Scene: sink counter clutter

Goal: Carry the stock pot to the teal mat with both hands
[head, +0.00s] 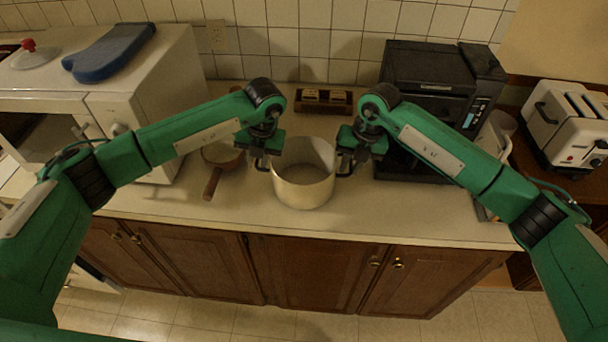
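The stock pot (303,190) is a pale, round, open pot near the middle of the counter, upright, with a dark handle on each side. My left gripper (262,160) is at its left handle, pointing down. My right gripper (347,164) is at its right handle, also pointing down. The fingertips are small and dark against the handles, so I cannot tell whether either gripper is closed on its handle. I cannot tell whether the pot rests on the counter or is slightly raised. I see no teal mat in this view.
A saucepan (221,155) with a brown handle lies left of the pot. A white microwave (160,110) stands further left with a blue item (108,52) on top. A black machine (428,80) stands right, a toaster (566,125) far right. A wooden holder (323,102) is behind.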

